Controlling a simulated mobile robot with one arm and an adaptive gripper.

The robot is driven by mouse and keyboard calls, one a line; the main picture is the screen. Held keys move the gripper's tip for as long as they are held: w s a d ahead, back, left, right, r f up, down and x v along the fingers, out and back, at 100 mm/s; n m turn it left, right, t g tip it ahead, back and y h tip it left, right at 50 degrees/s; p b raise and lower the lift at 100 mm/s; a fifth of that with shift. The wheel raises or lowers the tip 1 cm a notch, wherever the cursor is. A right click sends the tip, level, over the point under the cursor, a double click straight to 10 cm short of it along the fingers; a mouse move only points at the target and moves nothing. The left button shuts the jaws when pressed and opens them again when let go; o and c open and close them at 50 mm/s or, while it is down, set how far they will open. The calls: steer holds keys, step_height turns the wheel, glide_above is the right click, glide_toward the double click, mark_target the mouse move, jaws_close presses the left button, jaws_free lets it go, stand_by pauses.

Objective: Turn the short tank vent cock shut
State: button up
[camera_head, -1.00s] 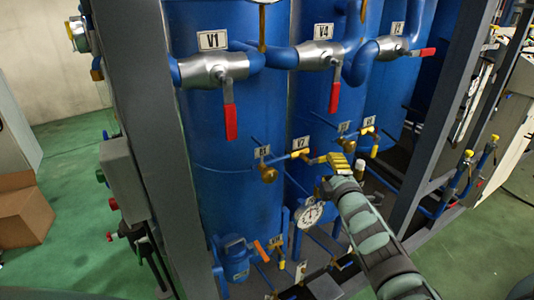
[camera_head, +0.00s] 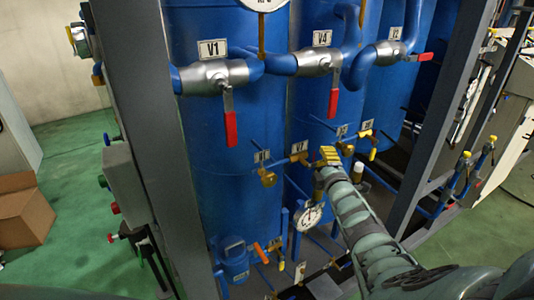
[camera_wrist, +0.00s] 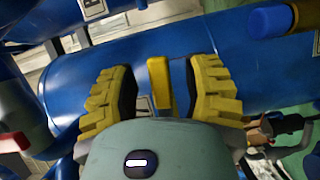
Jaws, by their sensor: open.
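My gripper (camera_head: 328,156) is in front of the blue tanks, just right of the small brass cock (camera_head: 299,157) under the V7 tag. In the wrist view my gripper (camera_wrist: 162,95) is open, its two yellow ridged fingers apart. A flat yellow handle (camera_wrist: 160,82) lies between them, with a gap to each finger, so it is not gripped. In the head view that handle is hidden behind my gripper. Another small cock (camera_head: 366,133) with a yellow handle hanging down (camera_head: 373,153) is to the right. Which tank the V7 cock serves cannot be told.
Red-handled valves V1 (camera_head: 217,76) and V4 (camera_head: 318,62) are above. A pressure gauge (camera_head: 310,217) is below my gripper. A grey frame post (camera_head: 160,140) is on the left. A blue-ended part (camera_wrist: 268,21) is near the right finger.

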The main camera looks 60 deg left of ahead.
steer(key=shift+o, duration=0.2)
steer(key=shift+s+a, duration=0.1)
jaws_close()
stand_by(0.5)
